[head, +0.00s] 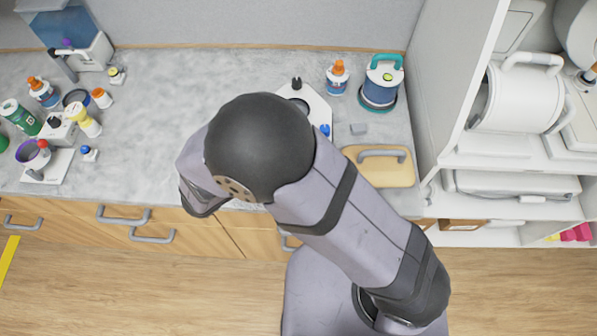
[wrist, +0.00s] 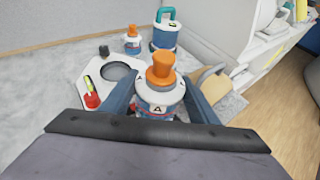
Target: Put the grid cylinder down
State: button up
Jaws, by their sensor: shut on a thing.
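In the wrist view my gripper (wrist: 158,105) has a blue-grey finger on each side of a white, orange-capped cylinder (wrist: 161,72) and is shut on it. The cylinder is upright in that view, with a dark triangle mark and a blue and red band low down. No grid pattern is plain on it. Its base is hidden by my gripper, so I cannot tell whether it touches the counter. In the head view my own arm hides both the gripper and the cylinder.
A white plate (wrist: 97,72) with a round dark opening lies left of the cylinder. Behind are another orange-capped bottle (head: 337,79) and a blue canister (head: 380,88) with a teal handle. A tan board (head: 402,171) lies right.

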jog(key=shift+s+d+r+m+g+h, duration=0.15)
jog(key=shift+d+r+m+g+h, duration=0.55)
jog(key=shift+r, duration=0.3)
jog(key=shift+f+p, duration=1.6)
jog(key=shift+f, duration=3.4)
jog(key=shift+f+b, duration=0.35)
jog(key=shift+f, duration=0.05)
jog(key=o, duration=1.3)
jog(key=shift+r, duration=0.1)
